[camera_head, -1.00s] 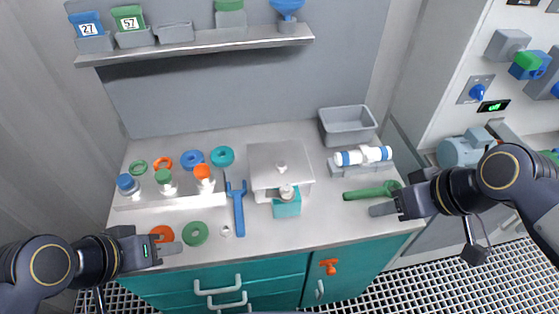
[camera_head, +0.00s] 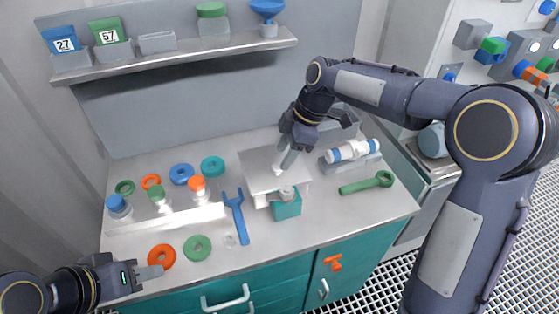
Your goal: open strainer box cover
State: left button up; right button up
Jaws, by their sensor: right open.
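The strainer box is the low box with a flat grey cover (camera_head: 258,172) in the middle of the worktop, with a teal block (camera_head: 287,207) at its front. The cover lies flat on the box. My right gripper (camera_head: 284,160) is open and points down over the cover, its fingers at the cover's small knob, which they mostly hide. I cannot tell whether they touch it. My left gripper (camera_head: 150,273) is low at the front left, away from the box, by an orange ring (camera_head: 161,257). I cannot tell whether its fingers are apart.
A blue fork-ended wrench (camera_head: 238,217) lies left of the box. A green wrench (camera_head: 366,184) and a white-and-blue cartridge (camera_head: 352,151) lie to its right. Several bottles and rings stand at left. A shelf (camera_head: 180,51) hangs behind. My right arm partly hides the grey bin.

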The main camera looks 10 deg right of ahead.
aim_at(277, 166)
jog(key=shift+x, duration=1.85)
grip_shut()
